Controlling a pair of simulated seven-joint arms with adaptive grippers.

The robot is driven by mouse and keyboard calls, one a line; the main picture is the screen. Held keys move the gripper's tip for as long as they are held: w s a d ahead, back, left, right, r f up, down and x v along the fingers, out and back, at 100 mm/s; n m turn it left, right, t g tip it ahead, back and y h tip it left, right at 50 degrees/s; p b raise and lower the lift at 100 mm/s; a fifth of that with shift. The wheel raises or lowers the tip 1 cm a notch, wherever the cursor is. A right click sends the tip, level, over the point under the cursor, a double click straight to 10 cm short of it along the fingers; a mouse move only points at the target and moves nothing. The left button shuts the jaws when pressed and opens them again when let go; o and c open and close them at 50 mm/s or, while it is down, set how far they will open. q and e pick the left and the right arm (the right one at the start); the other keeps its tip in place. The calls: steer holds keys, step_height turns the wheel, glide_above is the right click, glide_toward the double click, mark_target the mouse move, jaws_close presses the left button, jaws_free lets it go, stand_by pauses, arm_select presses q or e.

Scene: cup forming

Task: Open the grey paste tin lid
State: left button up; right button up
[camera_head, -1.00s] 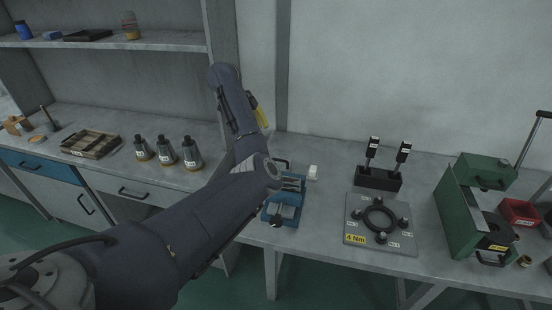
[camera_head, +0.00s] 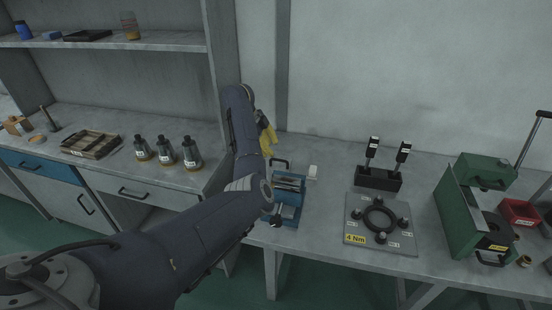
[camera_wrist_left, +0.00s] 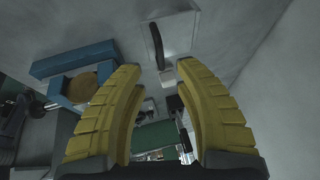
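I cannot clearly make out a grey paste tin or its lid in either view. My left gripper (camera_head: 268,138) shows its yellow fingers above the back of the bench, behind the blue fixture (camera_head: 286,200). In the left wrist view the fingers of my left gripper (camera_wrist_left: 160,75) are apart, with nothing held between them. A blue frame with a round tan piece (camera_wrist_left: 82,88) lies left of the fingers there. A pale square plate with a dark handle (camera_wrist_left: 157,45) shows beyond the fingertips. My right gripper is not in view.
Three dark conical pieces (camera_head: 167,152) and a wooden tray (camera_head: 91,144) stand left. Right of the fixture are a small white block (camera_head: 313,172), a black stand (camera_head: 378,179), a plate marked 4 Nm (camera_head: 381,242) and a green machine (camera_head: 462,215). A wall is behind.

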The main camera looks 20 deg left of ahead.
mark_target(276, 160)
arm_select(q)
steer(key=shift+x, duration=3.05)
jaws_close()
